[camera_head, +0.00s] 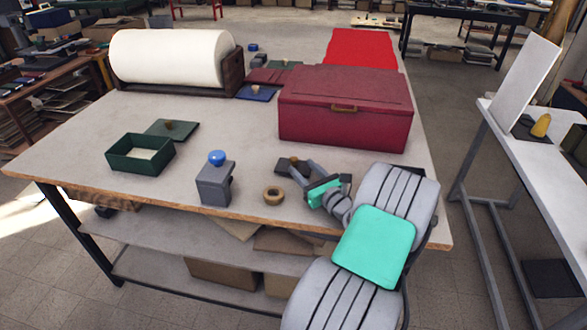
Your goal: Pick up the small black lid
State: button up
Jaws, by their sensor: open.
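The small black lid (284,164) lies flat on the table, right of centre, with a small brown knob on top. My gripper (309,178) is low over the table just right of the lid, its fingers pointing left towards it. The jaws are open, with nothing seen held between them. Part of the lid's right side is close to or behind the upper finger, and I cannot tell whether they touch.
A wooden ring (273,196) and a grey block with a blue knob (215,188) stand left of my gripper. A large red chest (345,125) is close behind. Farther left are an open green box (125,158) and a green lid (184,131). The table's front edge is near.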

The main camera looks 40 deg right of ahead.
aim_at(296, 161)
jog(key=w, duration=0.4)
jog(key=w+d, duration=0.1)
jog(key=w, duration=0.1)
jog(key=shift+p, duration=0.3)
grip_shut()
